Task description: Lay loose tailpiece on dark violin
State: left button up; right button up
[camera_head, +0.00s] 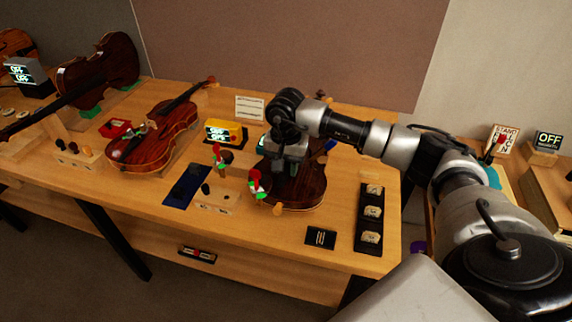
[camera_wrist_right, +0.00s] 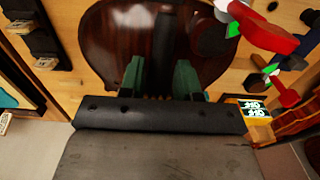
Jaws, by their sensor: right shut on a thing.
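The dark violin (camera_head: 305,192) lies on the bench below my right gripper (camera_head: 286,172). Its dark brown body (camera_wrist_right: 112,35) also fills the upper middle of the right wrist view. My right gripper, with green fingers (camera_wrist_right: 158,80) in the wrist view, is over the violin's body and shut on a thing. A dark, narrow piece (camera_wrist_right: 164,35), which looks like the tailpiece, runs ahead between the fingers. The fingers and wrist partly hide it, and I cannot tell whether it touches the violin. My left gripper is not in view.
Red and green clamps (camera_head: 256,186) stand close beside the dark violin. A black tray (camera_head: 371,215) with several small parts is at the right. A reddish violin (camera_head: 150,142) and a yellow box with an OFF display (camera_head: 224,133) are to the left.

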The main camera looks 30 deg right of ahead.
aim_at(287, 168)
jog(key=shift+f+b, duration=1)
jog(key=shift+f, duration=0.25)
jog(key=o, duration=1)
jog(key=shift+s+d+r, duration=0.1)
jog(key=shift+r, duration=0.2)
notch_tip(287, 168, up, 10)
jog(key=shift+r+b, duration=0.2)
jog(key=shift+b, duration=0.85)
